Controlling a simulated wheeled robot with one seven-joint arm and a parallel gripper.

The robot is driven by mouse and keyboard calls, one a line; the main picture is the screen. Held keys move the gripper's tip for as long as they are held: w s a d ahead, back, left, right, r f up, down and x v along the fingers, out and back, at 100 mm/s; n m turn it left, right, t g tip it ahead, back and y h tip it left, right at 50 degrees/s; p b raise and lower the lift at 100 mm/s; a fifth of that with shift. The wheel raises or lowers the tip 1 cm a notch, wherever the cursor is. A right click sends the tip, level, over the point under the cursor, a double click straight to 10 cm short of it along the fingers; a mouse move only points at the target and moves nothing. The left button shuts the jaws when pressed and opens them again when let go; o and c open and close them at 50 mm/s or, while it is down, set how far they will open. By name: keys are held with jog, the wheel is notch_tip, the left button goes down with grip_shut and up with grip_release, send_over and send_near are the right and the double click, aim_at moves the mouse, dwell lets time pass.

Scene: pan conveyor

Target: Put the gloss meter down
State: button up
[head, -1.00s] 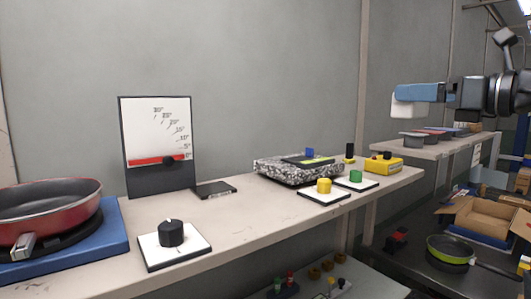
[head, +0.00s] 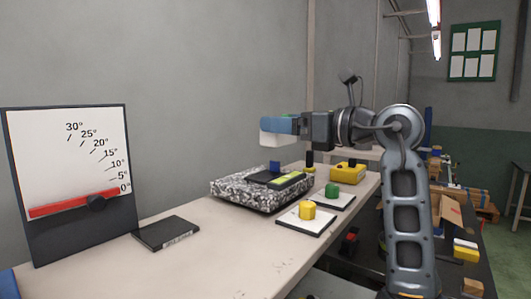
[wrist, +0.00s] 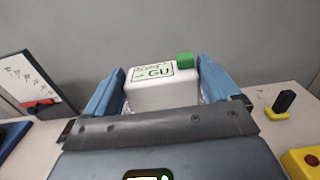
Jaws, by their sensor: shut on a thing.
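The gloss meter (wrist: 150,94) is a white box with a "GU" display and a green button on top. My gripper (head: 280,125) has blue fingers shut on its two sides. In the head view the white gloss meter (head: 279,139) shows below the near finger, held in the air. It appears above the back of the speckled granite block (head: 240,196), with a visible gap. A dark flat device (head: 272,180) with a yellow-green label and a blue knob lies on that block. The underside of the gloss meter is hidden.
White plates with a yellow knob (head: 307,210) and a green knob (head: 332,190) lie near the shelf edge. A yellow box (head: 348,173) sits at the far end.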

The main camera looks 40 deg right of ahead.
aim_at(280, 137)
jog(key=w+a+f, duration=0.2)
jog(key=a, duration=0.1)
jog(key=shift+a+f, duration=0.2)
jog(key=shift+f, duration=0.05)
jog(key=shift+f+p, duration=0.5)
jog(key=shift+f, duration=1.45)
jog(key=shift+f, duration=0.2)
jog(key=o, duration=1.1)
jog(key=shift+r, duration=0.2)
jog(key=s+b, duration=0.1)
jog(key=s, duration=0.3)
jog(key=s+d, duration=0.1)
jog(key=s, duration=0.3)
jog(key=s+d+b, duration=0.1)
jog(key=s, duration=0.2)
jog(key=shift+s+d+b, duration=0.15)
jog(key=shift+s+b, duration=0.2)
jog(key=shift+s, duration=0.05)
